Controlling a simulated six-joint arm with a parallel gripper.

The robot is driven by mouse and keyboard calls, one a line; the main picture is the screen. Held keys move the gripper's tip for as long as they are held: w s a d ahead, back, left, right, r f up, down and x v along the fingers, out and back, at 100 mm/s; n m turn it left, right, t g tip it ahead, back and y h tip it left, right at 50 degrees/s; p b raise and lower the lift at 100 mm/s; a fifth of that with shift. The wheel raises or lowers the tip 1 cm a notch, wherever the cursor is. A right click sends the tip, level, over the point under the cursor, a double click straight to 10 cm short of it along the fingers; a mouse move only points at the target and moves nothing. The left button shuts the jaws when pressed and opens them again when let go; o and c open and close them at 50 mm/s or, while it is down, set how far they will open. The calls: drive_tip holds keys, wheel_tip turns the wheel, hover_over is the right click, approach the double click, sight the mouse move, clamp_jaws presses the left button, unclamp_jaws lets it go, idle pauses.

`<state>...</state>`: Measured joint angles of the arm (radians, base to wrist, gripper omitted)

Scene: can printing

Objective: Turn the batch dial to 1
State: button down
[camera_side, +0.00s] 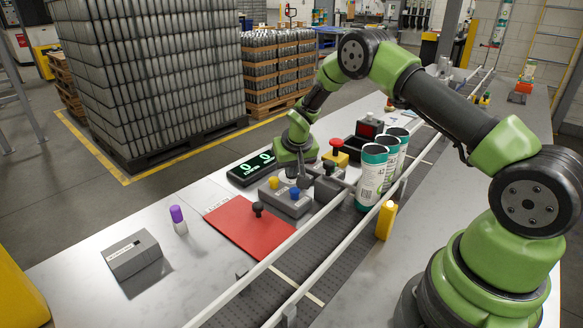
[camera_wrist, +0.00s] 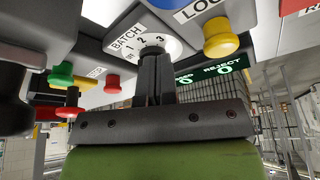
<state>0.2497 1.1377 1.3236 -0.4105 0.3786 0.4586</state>
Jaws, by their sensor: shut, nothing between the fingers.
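The batch dial (camera_wrist: 172,46) has a white face with the numbers 1, 2 and 3 beside a BATCH label in the wrist view. My gripper (camera_wrist: 154,56) is shut, with its fingertips over the middle of the dial face. The fingers cover the dial's centre and pointer, so its setting and any contact cannot be told. In the side view, my gripper (camera_side: 304,184) points down over the grey control box (camera_side: 293,208) with yellow and blue buttons. The dial is not discernible there.
A black counter display (camera_side: 251,168) stands behind the box. A red mat (camera_side: 245,227) with a black knob lies to the left. White cans (camera_side: 371,178) stand on the conveyor (camera_side: 325,246) to the right.

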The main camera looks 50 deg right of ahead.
drive_tip(key=shift+w+m, duration=0.3)
drive_tip(key=shift+m, duration=0.2)
drive_tip(key=shift+w+d+m+h, duration=0.15)
drive_tip(key=shift+w+m+h, duration=0.15)
drive_tip(key=shift+m, duration=0.1)
drive_tip(key=m+g, duration=0.1)
drive_tip(key=m, duration=0.1)
drive_tip(key=m+h, duration=0.1)
drive_tip(key=m, duration=0.1)
drive_tip(key=shift+w+m+g, duration=0.3)
drive_tip(key=shift+w+g, duration=0.05)
drive_tip(key=shift+g, duration=0.05)
drive_tip(key=shift+f, duration=0.1)
drive_tip(key=shift+w, duration=0.1)
drive_tip(key=shift+d, duration=0.1)
idle(0.3)
